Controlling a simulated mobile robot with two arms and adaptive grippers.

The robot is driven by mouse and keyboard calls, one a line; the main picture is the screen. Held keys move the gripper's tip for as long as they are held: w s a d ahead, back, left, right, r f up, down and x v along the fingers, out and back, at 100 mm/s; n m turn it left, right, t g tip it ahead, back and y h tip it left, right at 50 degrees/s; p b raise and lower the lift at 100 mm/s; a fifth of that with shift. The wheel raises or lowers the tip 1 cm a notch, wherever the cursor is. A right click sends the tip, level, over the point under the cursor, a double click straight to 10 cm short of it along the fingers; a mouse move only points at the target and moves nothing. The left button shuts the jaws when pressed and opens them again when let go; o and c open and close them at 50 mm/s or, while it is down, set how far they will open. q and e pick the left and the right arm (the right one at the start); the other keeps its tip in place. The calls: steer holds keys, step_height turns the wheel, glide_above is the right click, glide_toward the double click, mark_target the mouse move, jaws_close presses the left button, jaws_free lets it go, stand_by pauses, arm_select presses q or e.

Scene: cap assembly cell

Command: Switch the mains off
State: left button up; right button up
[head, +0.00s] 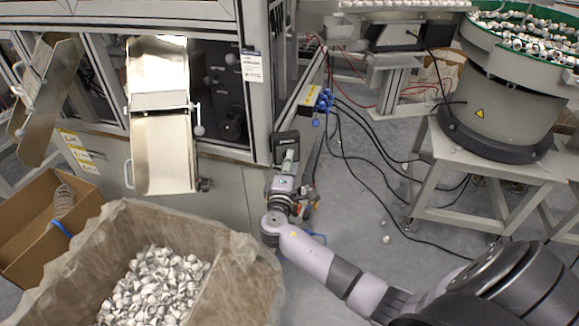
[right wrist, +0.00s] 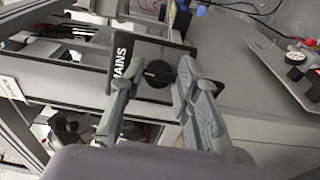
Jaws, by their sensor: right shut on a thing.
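The mains switch is a dark panel lettered MAINS with a round black knob (right wrist: 158,74), seen in the right wrist view. My right gripper (right wrist: 160,78) has one finger on each side of the knob and is shut on it. In the head view the right gripper (head: 284,172) is at the corner of the machine cabinet, in front of the dark switch panel (head: 286,137). The knob itself is hidden there. The knob's pointer position is too small to tell. My left gripper is out of view.
A lined bin (head: 250,270) of white caps stands at the front left, beside a cardboard box (head: 30,225). A metal chute (head: 162,150) hangs on the cabinet. Cables (head: 375,175) cross the floor towards the bowl feeder (head: 500,115) on the right.

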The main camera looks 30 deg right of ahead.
stand_by(0.3)
steer(key=o, duration=1.2)
steer(key=shift+c, duration=0.2)
steer(key=shift+a, duration=0.1)
steer(key=v, duration=1.2)
steer(key=shift+f, duration=0.1)
